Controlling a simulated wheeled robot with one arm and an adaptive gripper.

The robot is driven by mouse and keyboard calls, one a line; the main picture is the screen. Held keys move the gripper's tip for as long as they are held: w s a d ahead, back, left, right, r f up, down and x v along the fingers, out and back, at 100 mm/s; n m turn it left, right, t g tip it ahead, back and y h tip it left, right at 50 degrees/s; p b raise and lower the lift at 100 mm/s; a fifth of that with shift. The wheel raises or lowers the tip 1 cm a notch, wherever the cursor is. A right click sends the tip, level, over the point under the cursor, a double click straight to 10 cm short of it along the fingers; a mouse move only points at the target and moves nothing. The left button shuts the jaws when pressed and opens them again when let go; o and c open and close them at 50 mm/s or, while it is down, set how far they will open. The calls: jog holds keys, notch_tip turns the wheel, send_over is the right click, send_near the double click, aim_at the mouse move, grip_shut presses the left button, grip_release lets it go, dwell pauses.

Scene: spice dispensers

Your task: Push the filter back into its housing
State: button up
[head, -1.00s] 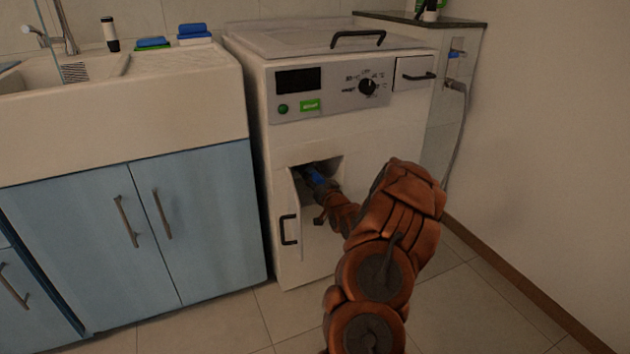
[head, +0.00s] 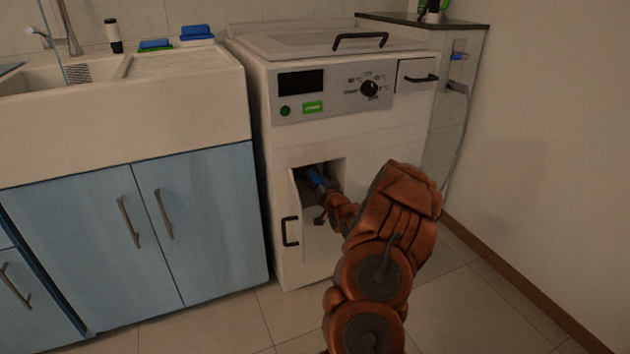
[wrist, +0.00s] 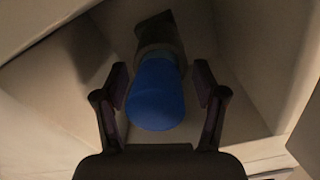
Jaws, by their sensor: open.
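The blue filter (wrist: 156,95) sits inside the open square recess in the washing machine's front. In the wrist view its rounded blue end faces me, and a dark part (wrist: 160,38) is behind it. My gripper (wrist: 160,85) is open, with one finger on each side of the blue end and visible gaps between. In the head view the blue of the filter (head: 317,178) shows at the mouth of the recess, next to my wrist. My gripper (head: 325,188) is partly inside the recess there, and its fingertips are hard to make out.
The white washing machine (head: 390,135) has its small lower door (head: 308,235) open, with a dark handle. Blue cabinets (head: 150,225) with a sink (head: 60,85) stand close on the left. The wall is on the right, with free tiled floor in front.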

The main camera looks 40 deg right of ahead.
jog(key=v, duration=1.2)
jog(key=shift+c, duration=0.3)
